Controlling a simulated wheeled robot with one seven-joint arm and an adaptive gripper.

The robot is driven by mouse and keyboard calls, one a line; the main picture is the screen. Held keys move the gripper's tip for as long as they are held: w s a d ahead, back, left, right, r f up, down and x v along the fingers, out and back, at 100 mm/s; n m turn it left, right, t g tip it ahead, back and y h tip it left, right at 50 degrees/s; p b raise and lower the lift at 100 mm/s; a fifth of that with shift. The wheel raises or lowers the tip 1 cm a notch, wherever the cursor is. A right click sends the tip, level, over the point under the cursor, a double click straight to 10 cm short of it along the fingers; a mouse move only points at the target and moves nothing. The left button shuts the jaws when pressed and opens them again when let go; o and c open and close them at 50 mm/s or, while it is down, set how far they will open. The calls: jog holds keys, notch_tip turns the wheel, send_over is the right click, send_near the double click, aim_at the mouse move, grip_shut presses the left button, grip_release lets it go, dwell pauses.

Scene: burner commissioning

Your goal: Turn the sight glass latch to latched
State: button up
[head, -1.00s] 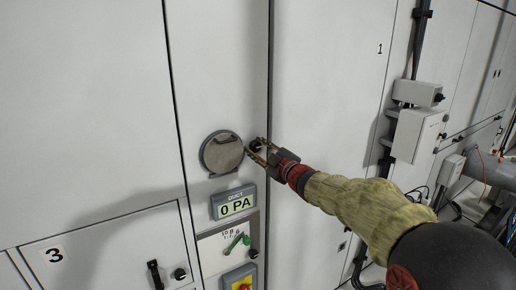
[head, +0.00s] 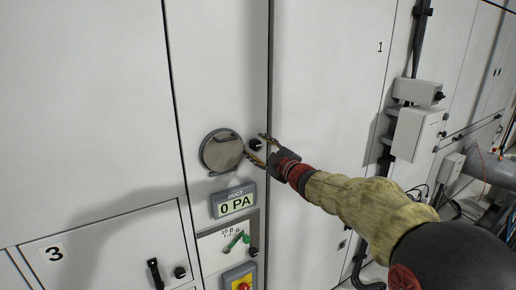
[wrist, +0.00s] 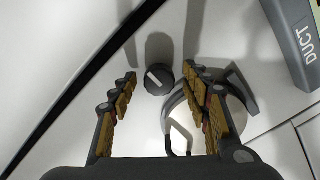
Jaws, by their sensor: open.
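The sight glass latch is a small black round knob (head: 255,145) on the white panel, just right of the round sight glass (head: 221,151) with its grey cover. In the wrist view the knob (wrist: 158,78) carries a white pointer line, slanted from upper left to lower right. The sight glass (wrist: 181,118) shows there partly behind the right finger. My gripper (head: 262,148) is open at the knob. In the wrist view its fingers (wrist: 160,80) stand on either side of the knob, with gaps visible; neither appears to touch it. I cannot read any latch position label.
A dark panel seam (head: 270,60) runs right of the knob. Grey boxes (head: 417,134) are mounted further right.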

jog(key=v, duration=1.1)
jog(key=shift+s+d, duration=0.25)
jog(key=d+f+m+g+h, duration=0.2)
jog(key=d+f+m+h, duration=0.45)
jog(key=d+f, duration=0.35)
jog(key=s+d+f+m+g+h, duration=0.2)
jog(key=s+d+f+m+h, duration=0.15)
jog(key=s+d+f, duration=0.2)
jog(key=s+f+m+g+b, duration=0.1)
jog(key=s+f+m+b, duration=0.1)
jog(key=s, duration=1)
jog(key=s+f+m+g+b, duration=0.2)
jog(key=s+f+b, duration=0.2)
jog(key=s, duration=0.7)
jog(key=s+f+m+g+b, duration=0.2)
jog(key=s+f+b, duration=0.1)
jog(key=s, duration=0.9)
jog(key=shift+s+d+f+m+b, duration=0.3)
jog(key=shift+s+d+f+m, duration=0.1)
jog(key=shift+f, duration=0.15)
